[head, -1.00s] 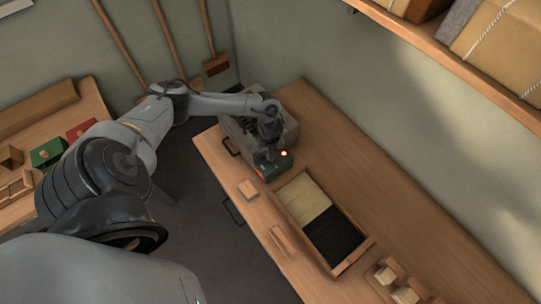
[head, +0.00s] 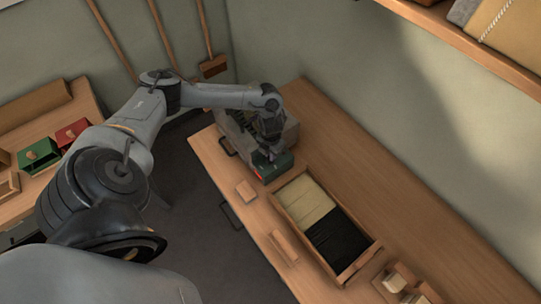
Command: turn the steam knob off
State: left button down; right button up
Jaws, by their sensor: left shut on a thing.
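A grey steam machine (head: 233,128) stands at the far left end of the workbench, with a dark green front part (head: 283,165) facing the bench. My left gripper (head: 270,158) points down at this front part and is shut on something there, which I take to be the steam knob. The knob itself is hidden behind the fingers. My right gripper is not in view.
A side table at the left holds a green box (head: 40,153) and a red box (head: 73,133). A shelf (head: 470,45) overhangs at the upper right.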

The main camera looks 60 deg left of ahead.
pick_arm(q)
jog(key=shift+m+b, duration=0.65)
jog(key=shift+m, duration=0.55)
jog(key=shift+d+r, duration=0.1)
jog(key=c, duration=1.1)
grip_release()
jog(key=shift+c, duration=0.2)
notch_tip(320, 180, up, 11)
jog(key=p, duration=0.1)
